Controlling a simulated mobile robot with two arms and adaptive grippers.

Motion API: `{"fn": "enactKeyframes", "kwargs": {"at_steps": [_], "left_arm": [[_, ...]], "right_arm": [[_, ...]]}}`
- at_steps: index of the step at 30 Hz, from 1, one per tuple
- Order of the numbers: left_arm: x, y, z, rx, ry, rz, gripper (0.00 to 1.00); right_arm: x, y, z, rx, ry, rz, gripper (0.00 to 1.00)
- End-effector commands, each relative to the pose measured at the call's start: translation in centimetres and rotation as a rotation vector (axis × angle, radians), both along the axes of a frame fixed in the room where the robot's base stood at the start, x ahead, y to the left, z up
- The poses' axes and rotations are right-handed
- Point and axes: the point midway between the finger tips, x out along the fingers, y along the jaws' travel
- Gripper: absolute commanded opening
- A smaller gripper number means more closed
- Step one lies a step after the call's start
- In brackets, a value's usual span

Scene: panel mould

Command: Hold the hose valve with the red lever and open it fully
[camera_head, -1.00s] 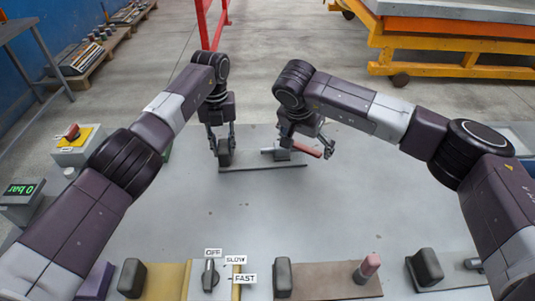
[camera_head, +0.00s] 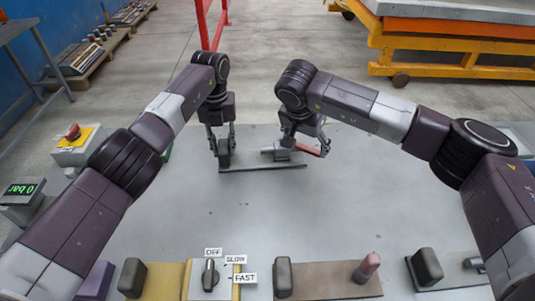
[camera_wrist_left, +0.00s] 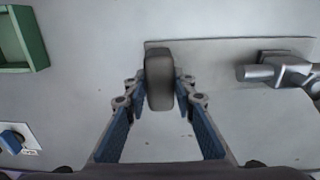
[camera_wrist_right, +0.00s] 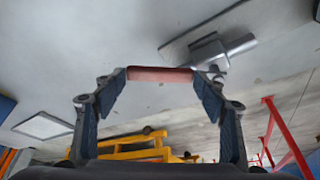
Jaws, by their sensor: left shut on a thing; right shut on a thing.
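The hose valve is a grey metal body (camera_head: 282,154) on a dark base plate (camera_head: 262,167), with a red lever (camera_head: 308,149) reaching out to the right. A dark grip block (camera_head: 224,160) stands at the plate's left end. My left gripper (camera_head: 222,150) is shut on this block; the left wrist view shows the block (camera_wrist_left: 159,80) between the fingertips and the metal valve (camera_wrist_left: 278,71) to the right. My right gripper (camera_head: 307,146) is shut on the red lever; the right wrist view shows the lever (camera_wrist_right: 160,74) spanning its fingertips, with the valve body (camera_wrist_right: 212,52) beyond.
A selector knob (camera_head: 210,275) marked OFF, SLOW and FAST is at the front, beside more dark blocks. The table's middle is clear.

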Motion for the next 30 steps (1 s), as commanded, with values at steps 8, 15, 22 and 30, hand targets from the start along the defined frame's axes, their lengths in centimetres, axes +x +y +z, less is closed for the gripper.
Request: {"fn": "enactKeyframes", "kwargs": {"at_steps": [8,15,22,30], "left_arm": [[0.0,-0.1,0.2,-0.001,-0.002,-0.005,0.0],[0.1,-0.1,0.2,-0.001,-0.002,-0.005,0.0],[0.1,-0.1,0.2,-0.001,-0.002,-0.005,0.0],[0.1,-0.1,0.2,-0.002,-0.003,-0.005,0.0]], "right_arm": [[1.0,-1.1,-0.3,-0.006,0.005,0.154,0.41],[2.3,-1.7,-0.4,-0.006,0.006,0.343,0.41],[3.4,-1.9,-0.5,-0.005,0.01,0.498,0.41],[4.2,-2.0,-0.5,-0.006,0.01,0.609,0.41]]}}
